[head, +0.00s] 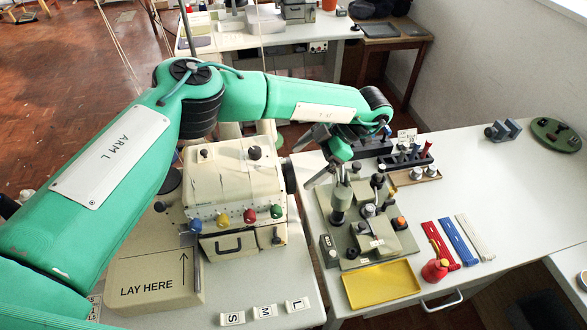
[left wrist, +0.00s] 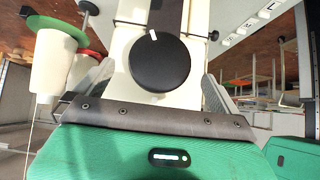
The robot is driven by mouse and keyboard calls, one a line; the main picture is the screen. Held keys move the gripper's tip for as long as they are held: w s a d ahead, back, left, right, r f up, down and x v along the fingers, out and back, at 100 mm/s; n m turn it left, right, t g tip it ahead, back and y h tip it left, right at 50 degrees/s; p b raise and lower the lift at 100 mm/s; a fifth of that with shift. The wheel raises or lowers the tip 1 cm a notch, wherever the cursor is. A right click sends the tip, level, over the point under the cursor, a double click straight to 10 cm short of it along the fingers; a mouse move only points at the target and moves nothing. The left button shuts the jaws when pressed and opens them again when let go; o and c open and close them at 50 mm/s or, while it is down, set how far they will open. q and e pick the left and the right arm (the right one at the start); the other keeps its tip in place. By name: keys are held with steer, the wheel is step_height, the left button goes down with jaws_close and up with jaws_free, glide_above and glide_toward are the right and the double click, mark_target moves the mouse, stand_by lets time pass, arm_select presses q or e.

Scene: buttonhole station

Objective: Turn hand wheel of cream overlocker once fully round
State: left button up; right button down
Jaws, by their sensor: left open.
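The cream overlocker (head: 238,180) stands on the left table with coloured knobs along its front. Its black hand wheel (head: 290,176) is on its right side, partly seen edge-on. In the left wrist view the hand wheel (left wrist: 160,64) faces me as a round black disc, with a white mark near its top, slightly left of centre. My left gripper (head: 312,158) is open at the right of the wheel, its grey fingers pointing back toward the machine. In the left wrist view the fingers lie on either side of the wheel; contact cannot be told. My right gripper is not in view.
A grey-green fixture (head: 365,225) with posts stands just right of my left gripper. A LAY HERE block (head: 150,283) sits front left. The right table's far right is mostly clear.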

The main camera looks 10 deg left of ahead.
arm_select(q)
steer(key=shift+p+x, duration=0.45)
steer(key=shift+x, duration=2)
steer(key=c, duration=0.9)
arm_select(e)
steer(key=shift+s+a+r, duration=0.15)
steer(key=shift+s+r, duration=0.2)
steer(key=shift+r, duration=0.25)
